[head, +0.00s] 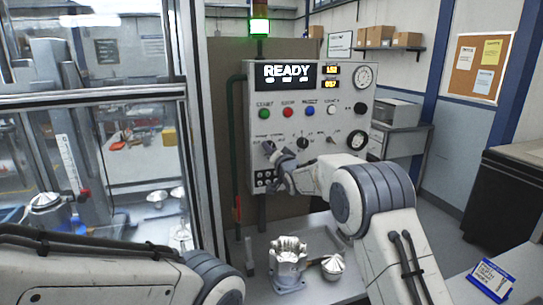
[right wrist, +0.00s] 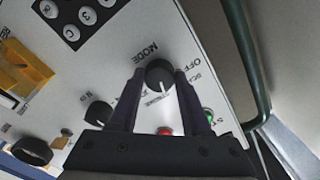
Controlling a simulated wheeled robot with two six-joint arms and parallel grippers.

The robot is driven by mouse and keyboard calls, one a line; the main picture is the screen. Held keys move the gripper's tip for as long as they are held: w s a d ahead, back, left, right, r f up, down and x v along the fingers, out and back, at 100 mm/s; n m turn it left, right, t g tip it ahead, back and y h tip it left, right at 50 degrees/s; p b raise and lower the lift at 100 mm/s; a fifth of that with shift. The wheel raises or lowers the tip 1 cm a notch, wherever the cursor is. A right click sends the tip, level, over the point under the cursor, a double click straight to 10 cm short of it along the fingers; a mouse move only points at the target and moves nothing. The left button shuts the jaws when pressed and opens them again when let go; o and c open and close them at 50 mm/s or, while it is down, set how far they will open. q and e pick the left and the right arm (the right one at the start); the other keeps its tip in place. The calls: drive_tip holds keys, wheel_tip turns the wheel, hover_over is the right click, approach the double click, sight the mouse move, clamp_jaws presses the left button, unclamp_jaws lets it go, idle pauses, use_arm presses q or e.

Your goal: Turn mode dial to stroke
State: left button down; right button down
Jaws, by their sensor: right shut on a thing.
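The mode dial (right wrist: 160,74) is a round black knob with a white pointer line, on the light control panel (head: 340,92). In the right wrist view the word MODE stands beside it and OFF at its upper right. The pointer line runs down the picture, towards a small label that is partly hidden and hard to read. My right gripper (right wrist: 158,84) has one dark finger on each side of the dial and is shut on it. In the head view the right gripper (head: 274,151) is at the panel's lower left and hides the dial. My left gripper is out of view.
The panel's screen (head: 287,74) reads READY under a lit green lamp (head: 259,26). Other knobs, coloured buttons and a keypad (right wrist: 78,16) sit close around. A metal housing (head: 289,262) stands on the bench below. A glazed enclosure is at left.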

drive_tip(key=shift+m, duration=0.5)
drive_tip(key=shift+c, duration=1.8)
unclamp_jaws()
drive_tip(key=b+v, duration=0.5)
drive_tip(key=v, duration=0.5)
drive_tip(key=shift+s, duration=0.25)
drive_tip(key=shift+d, duration=0.1)
